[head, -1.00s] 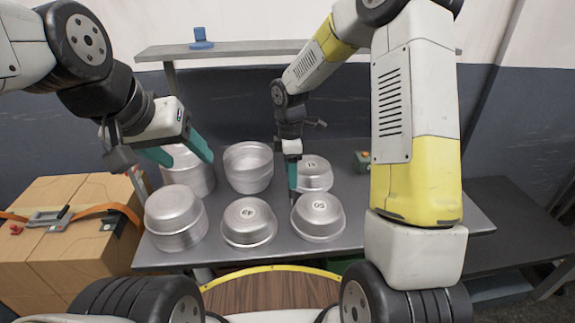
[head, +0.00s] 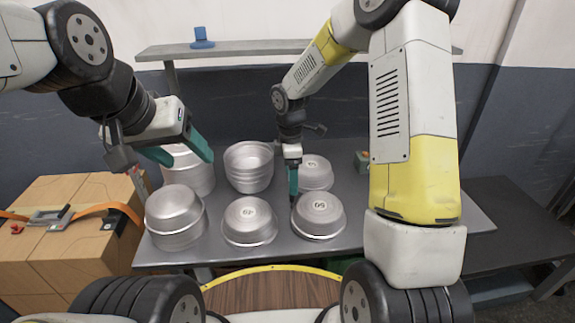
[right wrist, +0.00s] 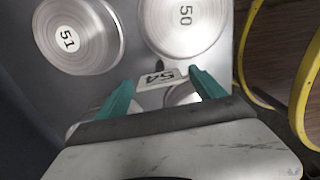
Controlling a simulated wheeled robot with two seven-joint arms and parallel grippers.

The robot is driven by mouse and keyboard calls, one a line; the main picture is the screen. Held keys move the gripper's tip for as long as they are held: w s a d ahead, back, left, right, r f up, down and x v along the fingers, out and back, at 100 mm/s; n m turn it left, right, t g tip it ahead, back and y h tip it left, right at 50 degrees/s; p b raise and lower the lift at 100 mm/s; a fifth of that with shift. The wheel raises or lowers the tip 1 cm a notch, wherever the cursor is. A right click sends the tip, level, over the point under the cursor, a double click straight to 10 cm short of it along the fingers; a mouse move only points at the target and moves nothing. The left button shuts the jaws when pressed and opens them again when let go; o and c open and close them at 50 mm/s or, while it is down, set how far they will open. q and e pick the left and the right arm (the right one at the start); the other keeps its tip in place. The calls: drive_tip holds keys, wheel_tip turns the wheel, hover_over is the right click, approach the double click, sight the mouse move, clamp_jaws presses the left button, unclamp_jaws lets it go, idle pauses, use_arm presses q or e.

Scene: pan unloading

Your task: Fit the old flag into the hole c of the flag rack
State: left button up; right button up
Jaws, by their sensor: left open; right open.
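No flag and no flag rack with a hole c show in either view. The grey table (head: 375,232) holds several round metal pans. My left gripper (head: 183,157) is open above the back left pan (head: 187,178), with nothing seen between its fingers. My right gripper (head: 293,192) points down among the pans, just behind the front right pan (head: 319,213). In the right wrist view its open teal fingers (right wrist: 161,82) stand either side of a white label marked 54 (right wrist: 160,79). Pans marked 51 (right wrist: 72,37) and 50 (right wrist: 185,20) lie beyond. Other pans are partly hidden by the gripper.
A front left pan (head: 174,218), front middle pan (head: 250,220), back middle pan (head: 248,165) and back right pan (head: 316,173) crowd the table. A cardboard box (head: 65,245) stands at left. A shelf (head: 235,48) runs behind, carrying a blue object (head: 202,38).

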wheel_tip(320, 180, up, 12)
drive_tip(key=f, duration=0.1)
drive_tip(key=s+d+r+m+t, duration=0.2)
drive_tip(key=s+d+r+m, duration=0.2)
drive_tip(key=s+r+m, duration=0.45)
drive_tip(key=s+d+r+m+t+y, duration=0.1)
drive_tip(key=s+d+r+m+t, duration=0.1)
drive_tip(key=s+m, duration=0.2)
drive_tip(key=s+d+r+m+t+y, duration=0.1)
drive_tip(key=s+m, duration=0.4)
drive_tip(key=s, duration=0.5)
drive_tip(key=shift+d+r+t, duration=0.35)
drive_tip(key=shift+r+t, duration=0.1)
drive_tip(key=shift+t, duration=0.15)
drive_tip(key=shift+c, duration=0.2)
